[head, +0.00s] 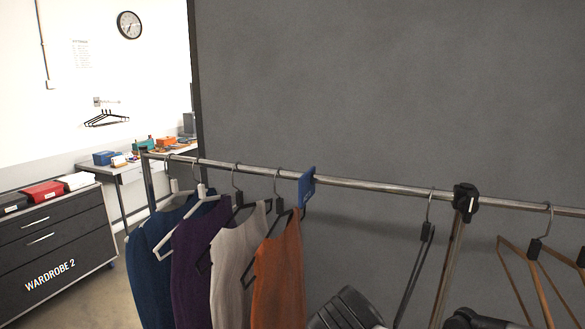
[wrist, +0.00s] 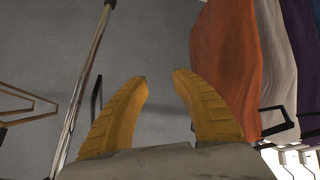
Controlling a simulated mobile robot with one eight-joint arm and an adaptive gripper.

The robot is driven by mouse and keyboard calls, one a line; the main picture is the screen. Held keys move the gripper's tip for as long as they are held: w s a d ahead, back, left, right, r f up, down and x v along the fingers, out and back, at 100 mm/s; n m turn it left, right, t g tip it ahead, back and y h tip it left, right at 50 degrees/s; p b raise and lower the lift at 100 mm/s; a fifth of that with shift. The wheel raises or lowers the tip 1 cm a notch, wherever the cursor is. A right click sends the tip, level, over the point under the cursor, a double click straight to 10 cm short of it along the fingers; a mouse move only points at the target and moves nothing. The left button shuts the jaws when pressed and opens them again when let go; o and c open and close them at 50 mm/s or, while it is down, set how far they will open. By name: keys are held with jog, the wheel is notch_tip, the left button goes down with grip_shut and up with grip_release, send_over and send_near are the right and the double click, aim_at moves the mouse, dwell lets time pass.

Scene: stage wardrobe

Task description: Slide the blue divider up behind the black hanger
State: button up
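The blue divider (head: 307,186) sits on the metal rail in the head view, just right of the orange garment's hanger. An empty black hanger (head: 427,233) hangs farther right, with a wide stretch of bare rail between them. Black hangers also carry the orange garment (head: 279,265) and the pale grey one (head: 240,262) left of the divider. In the wrist view my gripper (wrist: 160,82) has its two yellow fingers apart, with nothing between them. The orange garment (wrist: 225,60) is to their right there. The divider does not show in the wrist view.
The rail (head: 375,185) runs across the head view, with a black clamp (head: 465,200) and a post right of the black hanger. Wooden hangers (head: 520,265) hang at far right. Purple (head: 190,255) and blue (head: 150,255) garments hang at left. A grey panel (head: 400,80) stands behind.

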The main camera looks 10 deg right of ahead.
jog(key=w+a+r+m+t+h+p, duration=0.35)
jog(key=w+r+p, duration=0.6)
jog(key=r, duration=0.45)
jog(key=m+t+h+p, duration=0.2)
jog(key=t+h+p, duration=0.1)
jog(key=t+p, duration=0.1)
send_near(300, 186)
jog(key=shift+n, duration=0.25)
jog(key=x, duration=1.1)
jog(key=shift+w+d, duration=0.1)
jog(key=shift+w, duration=0.1)
grip_shut()
